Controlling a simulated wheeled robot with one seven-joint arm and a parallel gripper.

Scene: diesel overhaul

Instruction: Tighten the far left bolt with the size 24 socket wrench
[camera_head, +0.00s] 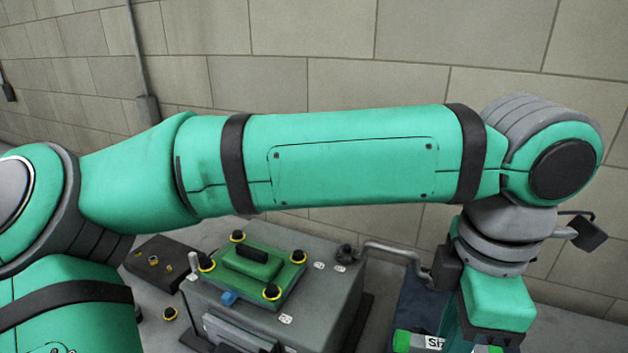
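A green cover plate (285,284) lies on top of a grey engine block (325,292). My gripper (462,338) points down at the lower right, well to the right of the plate. Beside or below it is a bright green and dark object (401,342) with a white label reading "Si", the rest cut off. The frame edge hides the fingertips, so I cannot tell whether they grip it. No size 24 marking is legible.
My arm spans the picture above the block. A bent grey pipe (395,250) runs from the block's right side. A dark plate with small brass-coloured parts (160,262) lies behind left. A brick wall (330,45) stands behind.

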